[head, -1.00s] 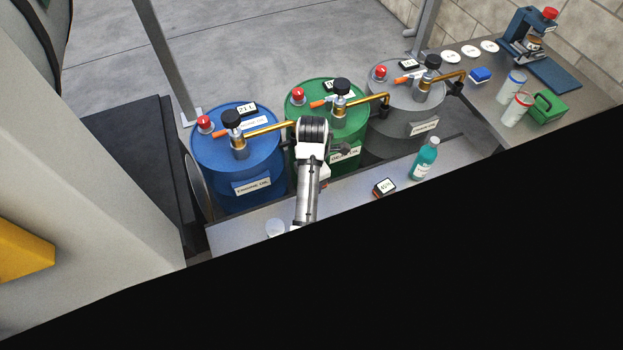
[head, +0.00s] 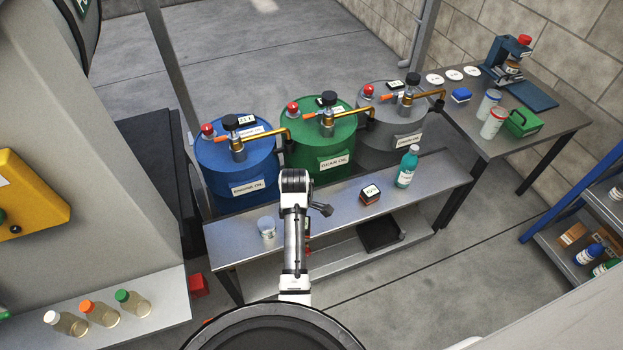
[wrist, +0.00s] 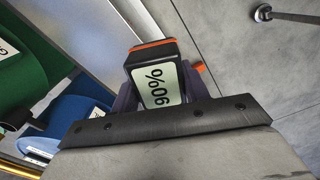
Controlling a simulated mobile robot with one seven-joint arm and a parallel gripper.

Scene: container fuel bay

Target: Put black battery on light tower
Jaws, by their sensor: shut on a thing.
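In the wrist view, a black battery (wrist: 152,52) with an orange stripe and a pale label reading 90% sits between the dark fingers of my gripper (wrist: 160,90). My gripper is shut on it. In the head view my arm rises in front of the bench, and I cannot make out the gripper and the held battery clearly there. Another small dark block with a white label (head: 370,195) stands on the bench; its label is too small to read surely. I cannot identify the light tower for certain in these views.
Blue (head: 235,168), green (head: 317,150) and grey (head: 393,125) drums stand behind the grey bench (head: 335,222). A teal bottle (head: 407,167) and a clear cup (head: 267,229) are on it. A yellow box (head: 30,195) is at left.

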